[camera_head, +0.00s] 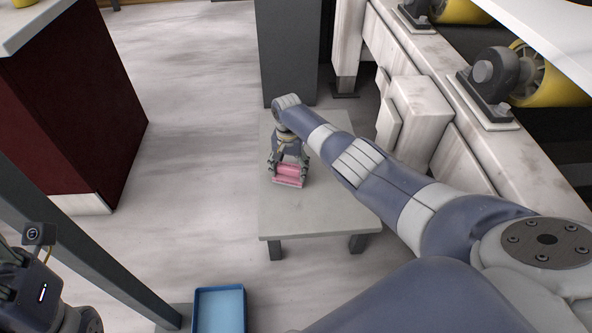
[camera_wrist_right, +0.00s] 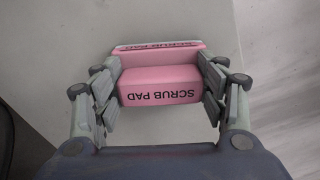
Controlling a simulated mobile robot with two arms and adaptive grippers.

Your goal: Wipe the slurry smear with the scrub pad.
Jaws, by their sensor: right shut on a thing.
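The pink scrub pad (camera_head: 289,175) is at my right gripper (camera_head: 288,165), over the low grey stone slab table (camera_head: 290,218). In the right wrist view the pad (camera_wrist_right: 158,84) shows its printed name "SCRUB PAD" and sits between the two fingers of the gripper (camera_wrist_right: 160,88). The fingers are shut on its two ends. The pad is close over the slab; I cannot tell whether it touches. No slurry smear can be made out in either view; the gripper and pad hide part of the slab.
A blue tray (camera_head: 219,312) lies on the floor in front of the slab. A dark red cabinet (camera_head: 65,110) stands at the left. A grey block (camera_head: 287,55) stands behind the slab. Machinery with yellow rollers (camera_head: 550,82) runs along the right. The slab's front is bare.

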